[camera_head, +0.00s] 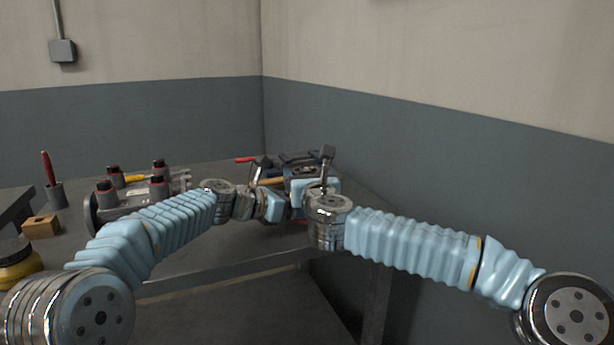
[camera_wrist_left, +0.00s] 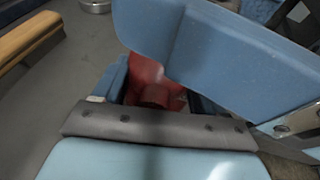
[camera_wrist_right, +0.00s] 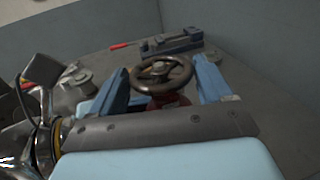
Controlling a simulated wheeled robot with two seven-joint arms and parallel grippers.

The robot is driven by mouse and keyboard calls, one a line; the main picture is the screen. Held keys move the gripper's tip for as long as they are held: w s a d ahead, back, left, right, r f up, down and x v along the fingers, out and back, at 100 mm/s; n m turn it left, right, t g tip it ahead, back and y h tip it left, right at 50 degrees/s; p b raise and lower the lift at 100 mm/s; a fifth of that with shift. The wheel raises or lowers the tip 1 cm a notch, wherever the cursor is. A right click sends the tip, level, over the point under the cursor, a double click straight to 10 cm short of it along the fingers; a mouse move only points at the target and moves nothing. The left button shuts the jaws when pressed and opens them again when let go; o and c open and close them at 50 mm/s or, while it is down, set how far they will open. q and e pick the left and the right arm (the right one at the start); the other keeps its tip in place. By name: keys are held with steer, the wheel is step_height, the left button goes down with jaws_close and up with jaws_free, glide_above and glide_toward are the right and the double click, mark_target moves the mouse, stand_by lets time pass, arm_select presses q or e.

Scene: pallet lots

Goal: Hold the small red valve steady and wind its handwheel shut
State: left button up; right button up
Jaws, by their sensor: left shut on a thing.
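The red valve body (camera_wrist_left: 150,82) sits between the fingers of my left gripper (camera_wrist_left: 152,95) in the left wrist view. The left gripper is shut on it; the big blue piece across the top of that view hides part of the grip. In the right wrist view, the dark round handwheel (camera_wrist_right: 160,75) stands on top of the red body. My right gripper (camera_wrist_right: 158,68) is open, one finger on each side of the wheel, with gaps visible. In the head view, my left gripper (camera_head: 270,204) and right gripper (camera_head: 314,186) meet closely and mostly hide the valve.
A grey fixture with red-and-black knobs (camera_head: 135,196) stands on the bench at left. Beside it are a red-handled tool in a holder (camera_head: 48,170), a wooden block (camera_head: 41,225) and a yellow-black object (camera_head: 15,263). A dark vise-like tool (camera_wrist_right: 172,42) lies behind the valve. Walls close the corner.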

steer(key=o, duration=0.3)
steer(key=shift+s, duration=0.1)
steer(key=s+d, duration=0.2)
steer(key=s, duration=0.9)
steer(key=shift+s, duration=0.3)
